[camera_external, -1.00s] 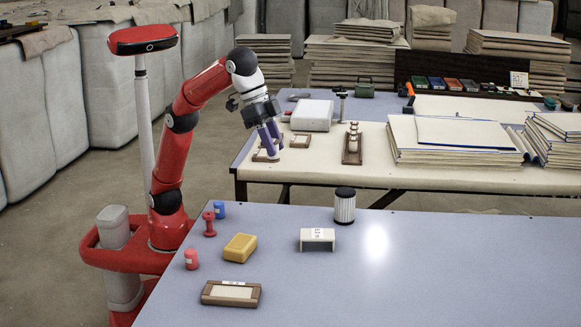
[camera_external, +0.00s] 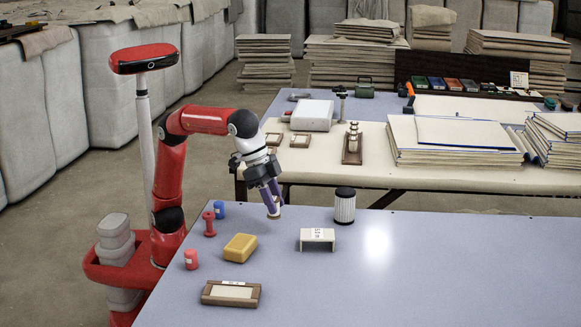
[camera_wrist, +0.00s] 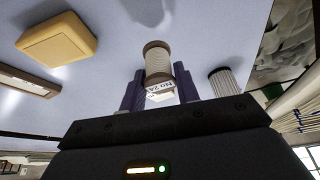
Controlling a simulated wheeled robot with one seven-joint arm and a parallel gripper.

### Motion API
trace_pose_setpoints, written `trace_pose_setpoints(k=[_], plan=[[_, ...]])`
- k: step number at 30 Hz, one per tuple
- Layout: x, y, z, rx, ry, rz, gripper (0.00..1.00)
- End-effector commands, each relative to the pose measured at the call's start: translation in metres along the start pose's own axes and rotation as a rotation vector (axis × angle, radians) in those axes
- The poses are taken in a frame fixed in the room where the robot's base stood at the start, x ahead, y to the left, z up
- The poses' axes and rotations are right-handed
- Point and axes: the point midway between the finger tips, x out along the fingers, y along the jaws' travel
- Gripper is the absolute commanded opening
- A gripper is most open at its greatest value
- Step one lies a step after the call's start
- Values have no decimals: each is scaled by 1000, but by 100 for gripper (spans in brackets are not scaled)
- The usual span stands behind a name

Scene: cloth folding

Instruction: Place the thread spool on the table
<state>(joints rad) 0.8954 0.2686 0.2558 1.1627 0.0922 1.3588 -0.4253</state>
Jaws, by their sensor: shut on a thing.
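My gripper (camera_external: 271,200) is shut on a thread spool (camera_wrist: 158,62), which shows in the wrist view as a cream cylinder with a brown end between the two purple fingers. In the external view the spool (camera_external: 274,212) is a small shape at the fingertips, mostly hidden by them. It is at or just above the blue-grey table (camera_external: 430,260), near the table's far edge; I cannot tell if it touches. A shadow shows on the table close by in the wrist view.
A yellow block (camera_external: 240,248), a red spool-shaped piece (camera_external: 209,224), a blue piece (camera_external: 219,210) and a small red jar (camera_external: 191,259) stand to the left. A white labelled stand (camera_external: 317,239) and a ribbed cylinder (camera_external: 345,206) stand to the right. A brown frame (camera_external: 231,293) lies in front.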

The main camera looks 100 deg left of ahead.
Motion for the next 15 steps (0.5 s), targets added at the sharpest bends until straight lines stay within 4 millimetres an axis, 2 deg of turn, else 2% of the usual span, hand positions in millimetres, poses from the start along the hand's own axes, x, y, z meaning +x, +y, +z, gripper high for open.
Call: trace_pose_setpoints(k=[6, 9, 15], plan=[[30, 0, 13, 1, -3, -1, 10], [37, 0, 16, 1, -1, -1, 10], [38, 0, 16, 0, 1, 0, 10]])
